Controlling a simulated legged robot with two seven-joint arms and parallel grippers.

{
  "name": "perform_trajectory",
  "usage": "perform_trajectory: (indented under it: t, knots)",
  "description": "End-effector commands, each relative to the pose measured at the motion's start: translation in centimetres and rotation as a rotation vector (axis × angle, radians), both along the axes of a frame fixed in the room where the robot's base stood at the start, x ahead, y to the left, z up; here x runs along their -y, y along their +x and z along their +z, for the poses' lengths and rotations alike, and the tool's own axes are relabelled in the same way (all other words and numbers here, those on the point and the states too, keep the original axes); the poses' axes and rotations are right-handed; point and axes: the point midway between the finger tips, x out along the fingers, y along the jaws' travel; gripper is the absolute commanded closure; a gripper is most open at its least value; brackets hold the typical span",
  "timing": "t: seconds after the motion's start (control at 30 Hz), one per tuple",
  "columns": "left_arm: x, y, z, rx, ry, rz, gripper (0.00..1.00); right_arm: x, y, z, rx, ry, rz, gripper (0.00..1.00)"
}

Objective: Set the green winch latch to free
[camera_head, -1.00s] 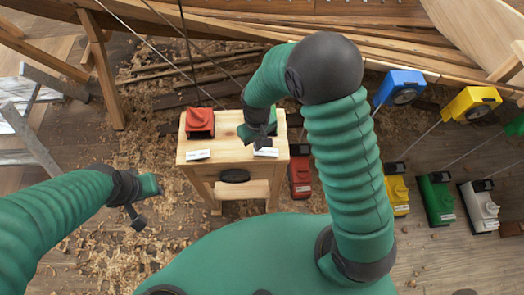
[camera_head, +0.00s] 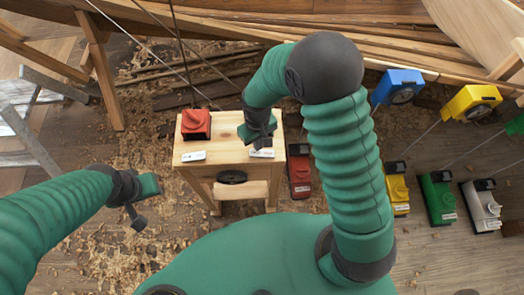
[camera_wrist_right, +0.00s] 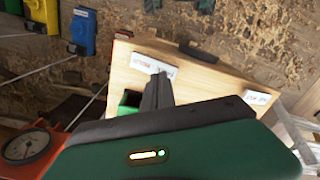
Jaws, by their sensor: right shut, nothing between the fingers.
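The green winch (camera_head: 438,200) stands on the floor at the right, with a black part (camera_head: 440,177) on its top end. I cannot tell how its latch is set. A small green block (camera_wrist_right: 129,100) shows at the wooden stand's edge in the right wrist view, beside my right gripper's dark fingers (camera_wrist_right: 158,90). In the head view my right gripper (camera_head: 262,143) is over the right part of the stand, shut and empty, hiding what lies under it. My left gripper (camera_head: 142,205) is above the floor left of the stand, apart from everything; its finger gap is unclear.
The wooden stand (camera_head: 225,170) bears a red block (camera_head: 195,124) and white labels (camera_head: 193,156). Red (camera_head: 300,172), yellow (camera_head: 398,190) and white (camera_head: 482,205) winches stand on the floor. Blue (camera_head: 399,86) and yellow (camera_head: 470,101) boxes hang by the hull. Cables cross above the stand.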

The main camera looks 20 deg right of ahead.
Motion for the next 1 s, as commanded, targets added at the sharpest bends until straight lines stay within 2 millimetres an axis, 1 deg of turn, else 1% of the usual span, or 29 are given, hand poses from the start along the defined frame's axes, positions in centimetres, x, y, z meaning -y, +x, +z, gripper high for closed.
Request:
perform_trajectory:
  t: [0.37,1.0]
  knots:
    - [0.0,0.0,0.0,0.0,0.0,0.0,0.67,-0.3,0.0,0.0,0.0,-0.003,0.001,1.0]
    - [0.0,0.0,-0.6,0.0,0.0,0.0,0.67,-0.2,0.0,-1.0,0.0,-0.002,0.001,1.0]
